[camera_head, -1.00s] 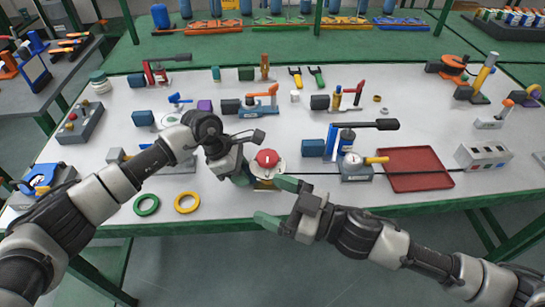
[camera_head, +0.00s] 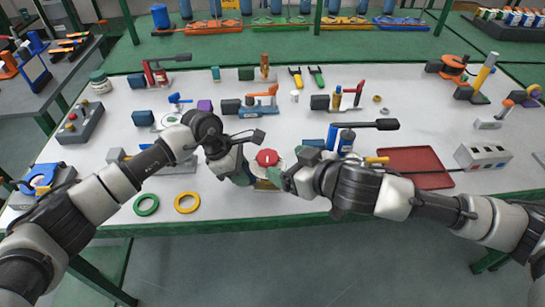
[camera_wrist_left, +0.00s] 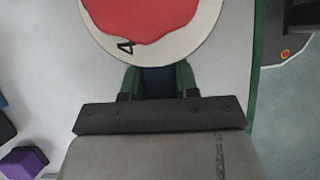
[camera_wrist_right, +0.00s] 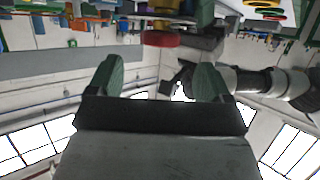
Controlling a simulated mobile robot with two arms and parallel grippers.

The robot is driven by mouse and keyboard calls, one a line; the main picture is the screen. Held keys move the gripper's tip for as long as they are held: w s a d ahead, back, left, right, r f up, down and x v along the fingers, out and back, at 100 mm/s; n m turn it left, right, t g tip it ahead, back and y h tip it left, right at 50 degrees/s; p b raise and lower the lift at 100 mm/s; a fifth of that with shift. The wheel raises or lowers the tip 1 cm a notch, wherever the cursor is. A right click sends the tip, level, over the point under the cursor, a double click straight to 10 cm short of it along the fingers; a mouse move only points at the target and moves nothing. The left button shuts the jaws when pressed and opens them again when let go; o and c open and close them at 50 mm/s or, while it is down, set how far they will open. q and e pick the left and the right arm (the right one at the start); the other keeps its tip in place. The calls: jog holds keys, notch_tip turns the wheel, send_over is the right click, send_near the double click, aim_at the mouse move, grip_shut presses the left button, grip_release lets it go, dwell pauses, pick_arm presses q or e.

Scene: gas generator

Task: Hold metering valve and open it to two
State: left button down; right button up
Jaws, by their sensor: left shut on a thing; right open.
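The metering valve has a red knob (camera_head: 267,158) above a pale round dial and stands near the table's front edge. In the left wrist view the red knob (camera_wrist_left: 150,18) fills the top, and the dial rim shows a "4". My left gripper (camera_wrist_left: 158,80) is shut on the valve's body, under the dial. The body is mostly hidden by the dial and fingers. My right gripper (camera_head: 279,181) is open at the right of the valve. In the right wrist view its green fingers (camera_wrist_right: 160,75) are apart with nothing between them, and the red knob (camera_wrist_right: 160,39) lies beyond them.
A green ring (camera_head: 146,205) and a yellow ring (camera_head: 187,202) lie left of the valve. A red tray (camera_head: 415,168) lies to the right. A blue and black fixture (camera_head: 345,140) stands behind my right arm. The front table edge runs close below both grippers.

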aim_at(271, 158)
jog(key=x, duration=0.5)
jog(key=shift+w+a+f, duration=0.1)
jog(key=shift+w+a, duration=0.1)
jog(key=shift+w, duration=0.05)
jog(key=c, duration=0.9)
